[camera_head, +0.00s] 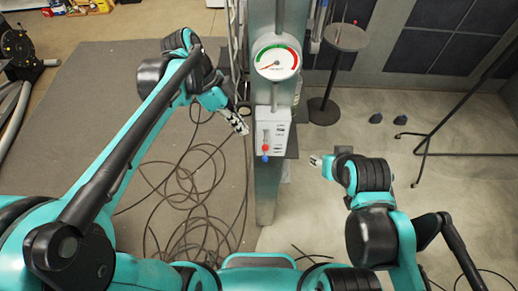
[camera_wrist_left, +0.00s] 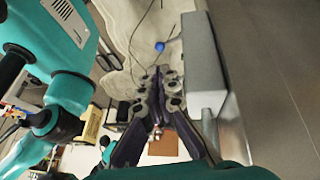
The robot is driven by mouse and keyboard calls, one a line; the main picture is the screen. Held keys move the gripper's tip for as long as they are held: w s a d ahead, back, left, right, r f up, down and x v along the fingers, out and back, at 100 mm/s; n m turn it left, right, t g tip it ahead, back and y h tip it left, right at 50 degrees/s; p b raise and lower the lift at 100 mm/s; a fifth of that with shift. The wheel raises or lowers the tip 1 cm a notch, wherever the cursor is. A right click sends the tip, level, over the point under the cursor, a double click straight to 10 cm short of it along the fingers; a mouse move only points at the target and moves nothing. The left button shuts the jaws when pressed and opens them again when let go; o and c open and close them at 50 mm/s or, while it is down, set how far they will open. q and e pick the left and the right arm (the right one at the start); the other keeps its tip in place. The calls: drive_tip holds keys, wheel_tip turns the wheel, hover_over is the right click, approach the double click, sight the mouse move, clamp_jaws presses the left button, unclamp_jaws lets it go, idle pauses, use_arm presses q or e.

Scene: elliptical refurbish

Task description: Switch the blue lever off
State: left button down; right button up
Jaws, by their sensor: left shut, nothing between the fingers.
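The blue lever knob (camera_head: 265,158) sits at the bottom of a white switch box (camera_head: 274,132) on a grey post, and the lever points down. The knob also shows in the left wrist view (camera_wrist_left: 159,46), beside the box (camera_wrist_left: 204,65). My left gripper (camera_head: 243,129) is shut and empty, just left of the box and slightly above the knob's level, apart from the knob. Its closed fingers (camera_wrist_left: 158,76) show in the left wrist view. My right gripper (camera_head: 316,160) is low to the right of the post; its fingers are too small to read.
A round gauge (camera_head: 276,60) with a red needle is mounted above the box. The post (camera_head: 267,200) runs down to the floor. Black cables (camera_head: 190,190) lie coiled on the grey mat at left. A small round table (camera_head: 346,37) stands behind at right.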

sight(263, 159)
use_arm(q)
drive_tip(key=x, duration=1.1)
drive_tip(key=shift+d+f, duration=0.1)
drive_tip(key=shift+f, duration=0.15)
drive_tip(key=shift+s+f+t, duration=0.3)
drive_tip(key=shift+s+t, duration=0.1)
drive_tip(key=shift+t, duration=0.4)
drive_tip(key=f+t+b, duration=0.1)
drive_tip(key=t, duration=0.1)
drive_tip(key=s+f+m+t, duration=0.1)
drive_tip(key=s+t+b, duration=0.1)
drive_tip(key=t, duration=0.1)
drive_tip(key=shift+f+m+t+b, duration=0.3)
drive_tip(key=shift+f+m, duration=0.1)
drive_tip(key=shift+r, duration=0.1)
drive_tip(key=shift+r+p, duration=0.7)
